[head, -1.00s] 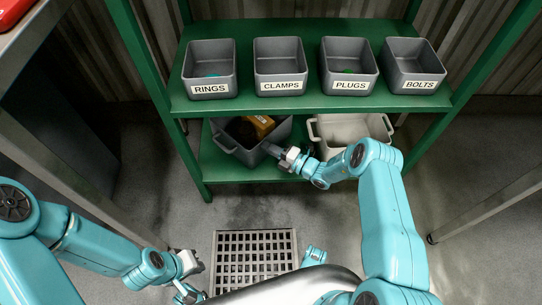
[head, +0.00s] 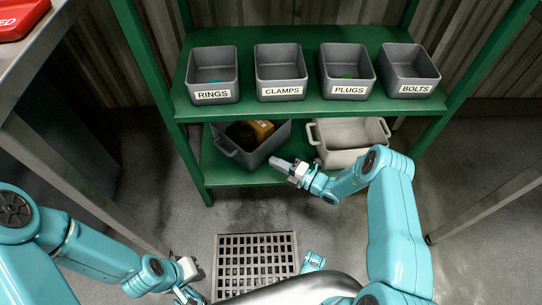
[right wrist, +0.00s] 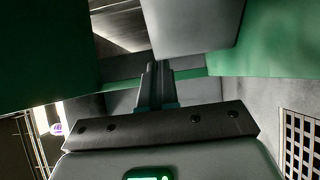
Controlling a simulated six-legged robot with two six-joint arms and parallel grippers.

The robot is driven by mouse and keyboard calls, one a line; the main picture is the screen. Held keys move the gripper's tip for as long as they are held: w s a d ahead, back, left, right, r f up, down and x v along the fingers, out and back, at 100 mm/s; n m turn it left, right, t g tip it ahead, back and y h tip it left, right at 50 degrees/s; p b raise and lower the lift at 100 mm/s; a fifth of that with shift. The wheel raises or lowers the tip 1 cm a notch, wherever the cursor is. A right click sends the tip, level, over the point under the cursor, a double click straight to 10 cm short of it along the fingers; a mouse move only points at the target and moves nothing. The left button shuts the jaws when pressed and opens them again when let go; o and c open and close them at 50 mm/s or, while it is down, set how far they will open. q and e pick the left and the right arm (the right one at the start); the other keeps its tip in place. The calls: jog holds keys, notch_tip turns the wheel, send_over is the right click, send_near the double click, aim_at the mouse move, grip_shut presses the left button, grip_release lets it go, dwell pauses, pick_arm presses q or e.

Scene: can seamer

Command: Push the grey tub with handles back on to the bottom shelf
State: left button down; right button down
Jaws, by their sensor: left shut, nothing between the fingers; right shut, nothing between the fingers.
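The grey tub (head: 254,155) sits on the bottom shelf (head: 228,176), left side, turned at an angle. One handle (head: 225,147) shows at its left front. A dark thing and a yellow-orange thing (head: 262,129) lie inside. The upper shelf hides its back. My right gripper (head: 275,161) is shut and empty, just right of the tub's front corner; whether it touches is unclear. Its shut fingers show in the right wrist view (right wrist: 156,84), below a grey surface I cannot identify. My left gripper (head: 197,272) is shut and empty, low by the floor grate, away from the shelf.
A white tub with handles (head: 345,158) stands right of the grey one on the bottom shelf. Labelled bins for rings (head: 213,95), clamps (head: 283,91), plugs (head: 349,90) and bolts (head: 415,89) stand on the upper shelf (head: 300,108). Green posts flank the shelves. A floor grate (head: 255,262) lies in front.

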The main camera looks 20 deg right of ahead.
jog(key=p+v, duration=0.2)
jog(key=v, duration=0.5)
jog(key=s+a+f+n+g, duration=0.6)
jog(key=s+n+g, duration=0.3)
jog(key=n, duration=0.3)
jog(key=s+d+f+n+g+h, duration=0.2)
jog(key=s+f+n+g+h, duration=0.15)
jog(key=n, duration=0.65)
jog(key=s+d+f+n+g+h, duration=0.2)
jog(key=s+f+n+h, duration=0.15)
jog(key=n, duration=0.75)
jog(key=w+d+f+n+t+h, duration=0.25)
jog(key=w+d+n+t, duration=0.2)
jog(key=n, duration=0.55)
jog(key=n+t+y, duration=0.6)
jog(key=n+t, duration=0.6)
jog(key=n, duration=1.4)
send_near(257, 150)
jog(key=b+x, duration=0.4)
jog(key=x, duration=0.1)
jog(key=shift+w+a, duration=0.1)
jog(key=shift+w, duration=0.2)
jog(key=shift+w+r, duration=0.25)
jog(key=shift+w, duration=0.45)
